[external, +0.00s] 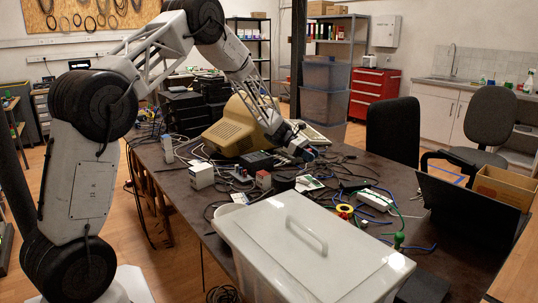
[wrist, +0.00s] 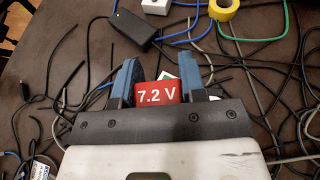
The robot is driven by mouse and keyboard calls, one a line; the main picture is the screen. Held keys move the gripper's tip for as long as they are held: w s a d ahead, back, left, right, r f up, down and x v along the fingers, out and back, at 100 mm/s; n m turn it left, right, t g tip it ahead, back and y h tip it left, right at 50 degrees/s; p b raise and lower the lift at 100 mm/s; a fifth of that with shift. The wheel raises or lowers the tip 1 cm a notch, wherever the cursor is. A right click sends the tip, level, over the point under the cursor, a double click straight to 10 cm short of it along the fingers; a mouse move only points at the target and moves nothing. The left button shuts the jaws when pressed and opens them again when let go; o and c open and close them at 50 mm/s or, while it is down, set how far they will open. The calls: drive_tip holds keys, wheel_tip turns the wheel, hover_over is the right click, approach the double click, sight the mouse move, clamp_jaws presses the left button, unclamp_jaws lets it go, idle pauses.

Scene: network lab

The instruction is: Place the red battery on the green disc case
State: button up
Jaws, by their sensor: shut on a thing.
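The red battery (wrist: 156,94), marked "7.2 V", is between the two blue fingers of my gripper (wrist: 156,88) in the wrist view. The fingers are shut on its sides. In the external view my gripper (external: 307,152) is low over the far middle of the dark table, and the battery is hard to make out there. A flat white and green item (external: 309,183), perhaps the green disc case, lies on the table nearer the camera than my gripper. In the wrist view a white and green piece (wrist: 189,65) shows partly behind the battery and the right finger; the rest is hidden.
Loose cables cover much of the table. A black adapter (wrist: 136,27) and yellow tape (wrist: 223,10) lie beyond my fingers in the wrist view. A beige monitor (external: 238,124) stands left of my gripper; a large lidded box (external: 290,260) fills the near side. A laptop (external: 465,205) stands right.

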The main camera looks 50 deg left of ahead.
drive_tip(key=shift+s+a+r, duration=0.1)
drive_tip(key=shift+s+a, duration=0.1)
drive_tip(key=shift+a, duration=0.4)
hover_over(307, 183)
drive_tip(key=shift+w+f, duration=0.2)
drive_tip(key=shift+f, duration=2.9)
drive_tip(key=shift+f, duration=1.9)
drive_tip(key=shift+f, duration=0.1)
drive_tip(key=o, duration=1)
drive_tip(key=shift+c, duration=0.2)
